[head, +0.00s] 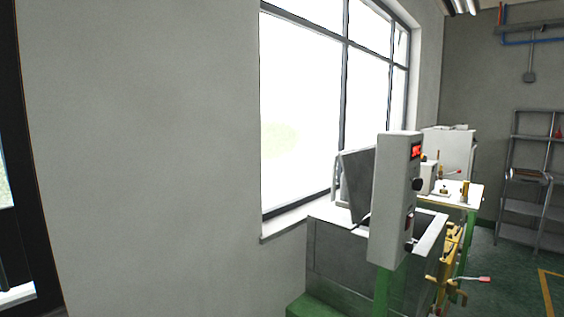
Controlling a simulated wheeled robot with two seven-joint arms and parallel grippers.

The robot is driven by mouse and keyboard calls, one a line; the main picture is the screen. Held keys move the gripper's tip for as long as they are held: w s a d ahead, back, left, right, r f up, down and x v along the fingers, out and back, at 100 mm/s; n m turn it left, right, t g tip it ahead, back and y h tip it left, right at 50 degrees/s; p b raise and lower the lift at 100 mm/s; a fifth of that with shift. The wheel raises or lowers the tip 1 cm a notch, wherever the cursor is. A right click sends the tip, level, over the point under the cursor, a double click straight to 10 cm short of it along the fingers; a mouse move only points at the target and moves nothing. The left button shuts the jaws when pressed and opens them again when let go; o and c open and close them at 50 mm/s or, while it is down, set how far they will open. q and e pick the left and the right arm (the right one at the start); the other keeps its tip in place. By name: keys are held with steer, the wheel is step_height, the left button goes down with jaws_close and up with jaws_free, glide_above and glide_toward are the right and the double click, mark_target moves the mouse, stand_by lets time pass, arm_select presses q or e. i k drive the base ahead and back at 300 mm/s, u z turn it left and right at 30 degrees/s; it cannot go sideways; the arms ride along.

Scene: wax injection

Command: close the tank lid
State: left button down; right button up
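A grey metal tank (335,254) stands below the window, right of the middle of the head view. Its lid (356,178) is a grey panel that stands raised and tilted above the tank top. A tall pale control box (392,205) hides the right part of the lid and much of the tank's top. A dark opening in the tank top shows to the right of the box. Neither of my grippers is in view.
The control box has a red display and dark knobs. Yellow fittings (447,265) stick out at the tank's right. A bench (474,193) with small equipment stands behind, and a metal shelf (525,205) at the far right. A plain wall (150,150) fills the left.

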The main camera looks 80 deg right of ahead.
mark_target(358, 167)
steer(key=i, duration=1.4)
steer(key=u, duration=1)
steer(key=i, duration=0.3)
steer(key=z, duration=5.1)
steer(key=i, duration=0.5)
steer(key=z, duration=0.05)
